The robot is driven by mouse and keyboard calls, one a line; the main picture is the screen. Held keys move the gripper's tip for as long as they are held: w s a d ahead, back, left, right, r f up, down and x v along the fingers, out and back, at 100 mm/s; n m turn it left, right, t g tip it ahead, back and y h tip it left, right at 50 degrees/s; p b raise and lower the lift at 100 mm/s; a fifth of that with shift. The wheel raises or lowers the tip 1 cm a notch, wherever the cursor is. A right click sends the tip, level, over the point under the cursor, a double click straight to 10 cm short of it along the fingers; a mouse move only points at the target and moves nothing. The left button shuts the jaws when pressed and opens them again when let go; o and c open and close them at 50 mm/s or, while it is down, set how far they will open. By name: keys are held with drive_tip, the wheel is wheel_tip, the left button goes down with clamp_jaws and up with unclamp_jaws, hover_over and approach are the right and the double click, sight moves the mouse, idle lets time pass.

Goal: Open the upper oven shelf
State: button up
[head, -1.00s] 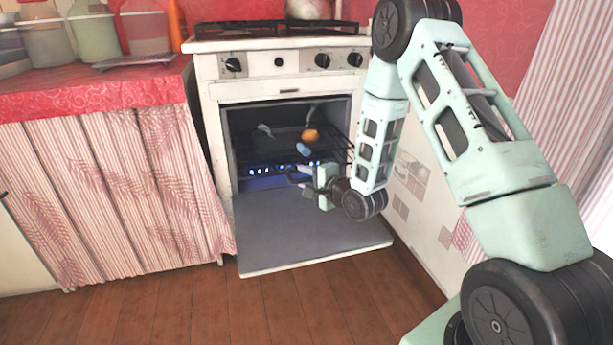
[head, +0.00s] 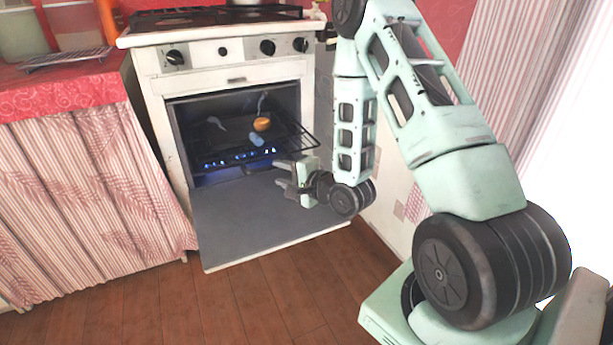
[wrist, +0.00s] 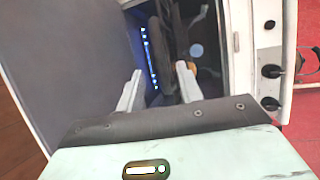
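The white oven (head: 226,77) has its door (head: 265,215) folded down flat. The upper shelf, a dark wire rack (head: 298,140), sits inside, and its right front part sticks out past the opening. An orange round item (head: 262,124) and a blue item (head: 257,139) show at the rack. My gripper (head: 277,174) is above the door, just in front of and below the rack's front. In the wrist view its two pale fingers (wrist: 158,72) are apart, with dark rack bars (wrist: 165,45) beyond them. No contact with the rack is clear.
Blue lights (head: 240,158) glow low in the oven. A red-topped counter (head: 60,100) with a striped curtain stands at left. A wall is close on the right of my arm. The wooden floor (head: 270,300) in front is clear.

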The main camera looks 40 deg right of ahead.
drive_tip(key=p+v, duration=0.8)
drive_tip(key=p, duration=0.1)
drive_tip(key=shift+s, duration=0.3)
drive_tip(key=w+a+r+n+g+y, duration=0.1)
drive_tip(key=a+r+n+g, duration=0.25)
drive_tip(key=a+n, duration=0.5)
drive_tip(key=w+a+r+n+g+y, duration=0.1)
drive_tip(key=a+r+n+g, duration=0.2)
drive_tip(key=a+n+g, duration=0.35)
drive_tip(key=s+a+r+n+g+h, duration=0.25)
drive_tip(key=s+a+r+n, duration=0.3)
drive_tip(key=s, duration=0.55)
drive_tip(key=s+a+r+n+g+h, duration=0.1)
drive_tip(key=s+a+r+n+g, duration=0.35)
drive_tip(key=s, duration=0.75)
wheel_tip(320, 180, up, 30)
drive_tip(key=a+t+p, duration=0.1)
drive_tip(key=p, duration=2.7)
drive_tip(key=shift+w, duration=0.3)
